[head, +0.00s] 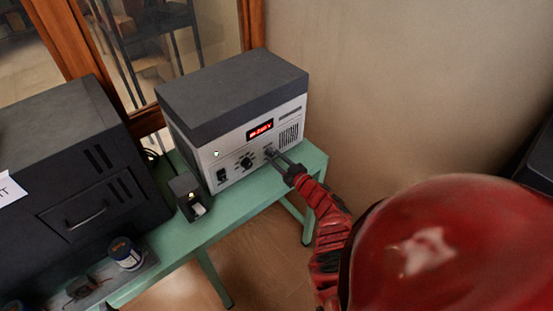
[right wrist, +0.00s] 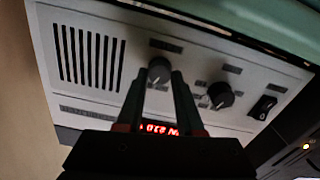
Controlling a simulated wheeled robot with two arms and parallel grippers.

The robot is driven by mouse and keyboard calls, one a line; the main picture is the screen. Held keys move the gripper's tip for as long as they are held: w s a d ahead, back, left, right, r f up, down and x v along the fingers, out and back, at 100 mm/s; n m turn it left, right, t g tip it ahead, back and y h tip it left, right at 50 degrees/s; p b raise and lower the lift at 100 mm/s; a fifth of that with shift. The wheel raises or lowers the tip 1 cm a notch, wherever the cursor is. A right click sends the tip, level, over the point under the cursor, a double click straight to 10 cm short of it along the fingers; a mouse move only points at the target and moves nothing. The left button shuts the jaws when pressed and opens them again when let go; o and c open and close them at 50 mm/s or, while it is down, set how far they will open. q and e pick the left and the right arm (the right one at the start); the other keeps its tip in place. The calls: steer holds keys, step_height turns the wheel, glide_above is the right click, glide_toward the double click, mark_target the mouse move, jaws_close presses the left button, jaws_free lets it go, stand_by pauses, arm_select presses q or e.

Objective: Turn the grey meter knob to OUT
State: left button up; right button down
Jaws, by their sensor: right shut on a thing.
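The grey meter knob (right wrist: 159,68) is on the pale front panel of a boxy instrument (head: 232,92) with a dark grey top. It also shows, small and partly covered, in the head view (head: 268,151). My right gripper (head: 274,156) reaches the panel from the lower right. In the right wrist view its two fingers (right wrist: 162,80) are on either side of the grey knob, shut on it. The labels around the knob are too small and dark to read, so its setting cannot be told. My left gripper is not in view.
A black knob (right wrist: 220,95) and a black rocker switch (right wrist: 263,107) sit beside it on the panel. A red display (head: 260,130) is lit. A small black box (head: 188,196) stands on the green bench (head: 257,194) in front. A large dark cabinet (head: 75,185) stands left.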

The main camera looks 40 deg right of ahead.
steer(key=n+b, duration=0.2)
steer(key=shift+a+f+n+b, duration=0.1)
steer(key=shift+f+n+b, duration=0.15)
steer(key=shift+n+b, duration=0.15)
steer(key=n+b, duration=0.3)
steer(key=shift+r+n+b, duration=0.2)
steer(key=shift+n+b, duration=0.9)
steer(key=shift+b, duration=0.05)
steer(key=c, duration=0.5)
jaws_free()
steer(key=shift+c, duration=0.2)
